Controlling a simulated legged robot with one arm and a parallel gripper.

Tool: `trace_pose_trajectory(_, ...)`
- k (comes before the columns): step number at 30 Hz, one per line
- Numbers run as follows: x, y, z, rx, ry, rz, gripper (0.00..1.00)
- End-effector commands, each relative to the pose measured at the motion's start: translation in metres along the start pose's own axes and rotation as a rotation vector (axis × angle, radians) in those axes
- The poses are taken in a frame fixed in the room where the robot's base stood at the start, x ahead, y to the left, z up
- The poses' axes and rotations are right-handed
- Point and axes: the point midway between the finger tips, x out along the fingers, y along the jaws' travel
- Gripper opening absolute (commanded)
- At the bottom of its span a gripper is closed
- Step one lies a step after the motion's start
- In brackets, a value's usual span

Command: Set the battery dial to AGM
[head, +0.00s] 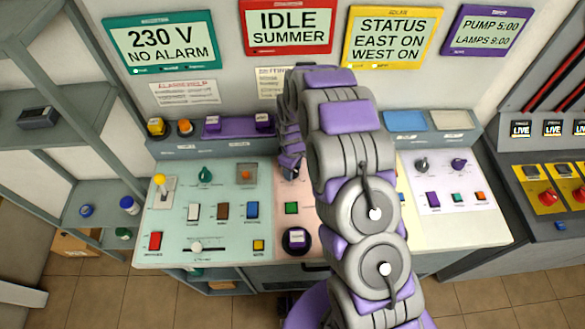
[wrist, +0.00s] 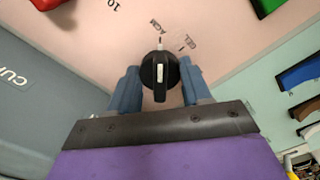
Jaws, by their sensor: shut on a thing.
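The black battery dial (wrist: 160,74) sits on the pale pink panel in the wrist view. A white stripe runs along its grip, and a short white mark stands just above its top edge. Small tilted lettering that looks like AGM (wrist: 154,27) lies above and slightly left of the dial; another small label (wrist: 190,42) lies to its upper right. My gripper (wrist: 160,88) is shut on the dial, with a blue-grey finger on each side. In the head view my gripper (head: 290,168) is at the top of the pink panel, and it and my arm hide most of the dial.
The mint panel (head: 180,225) at left holds switches and a slider (head: 197,248). A white panel (head: 470,220) with knobs lies right.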

Motion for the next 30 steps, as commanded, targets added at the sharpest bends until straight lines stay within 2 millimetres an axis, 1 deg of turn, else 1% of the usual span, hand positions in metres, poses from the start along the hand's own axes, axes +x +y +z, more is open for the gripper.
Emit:
trace_pose_trajectory(1,-0.0026,0.0025,-0.0031,-0.009,0.009,0.008,0.17)
trace_pose_trajectory(16,-0.0027,0.0029,-0.003,-0.026,0.009,0.009,0.17)
trace_pose_trajectory(17,-0.0027,0.0029,-0.003,-0.026,0.009,0.009,0.49)
trace_pose_trajectory(24,-0.0015,0.0015,-0.0015,-0.026,0.005,0.005,0.72)
trace_pose_trajectory(25,-0.0014,0.0014,-0.0014,-0.026,0.004,0.004,0.74)
trace_pose_trajectory(30,-0.001,0.001,-0.0005,-0.025,0.003,0.003,0.74)
